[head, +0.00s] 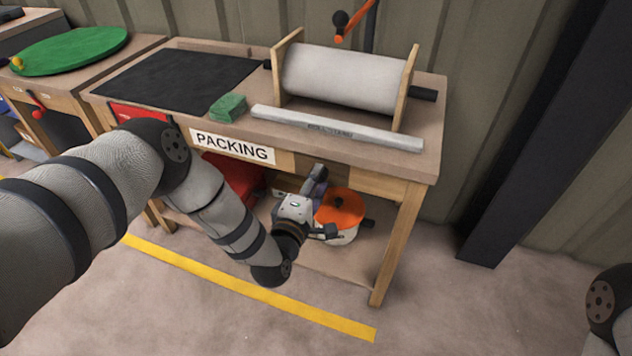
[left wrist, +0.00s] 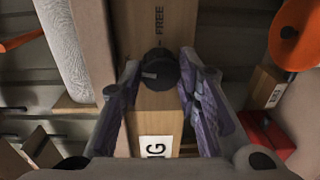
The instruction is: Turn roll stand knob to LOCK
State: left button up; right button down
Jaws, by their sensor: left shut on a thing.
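A round black knob (left wrist: 161,70) with a light pointer mark sits on the wooden front rail in the left wrist view. The mark points left in that picture. The word FREE (left wrist: 159,18) is printed beyond it; no LOCK mark is visible. My left gripper (left wrist: 158,82) has its purple-padded fingers on both sides of the knob, shut on it. In the head view my left gripper (head: 318,184) is at the bench's front edge, and the knob is hidden there. The roll stand (head: 287,62) with its white roll (head: 340,78) stands on the bench. My right gripper is not in view.
The packing bench (head: 431,160) carries a black mat (head: 175,78), a green block (head: 228,107) and a long grey bar (head: 335,128). An orange-topped reel (head: 340,207) and a red box (head: 236,173) sit beneath. Floor in front is clear past the yellow line (head: 250,287).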

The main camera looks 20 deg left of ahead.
pick_arm(q)
jog(key=shift+n, duration=1)
jog(key=o, duration=1.2)
jog(key=shift+c, duration=0.2)
jog(key=s, duration=1.2)
jog(key=shift+a+r, duration=0.15)
jog(key=shift+r, duration=0.15)
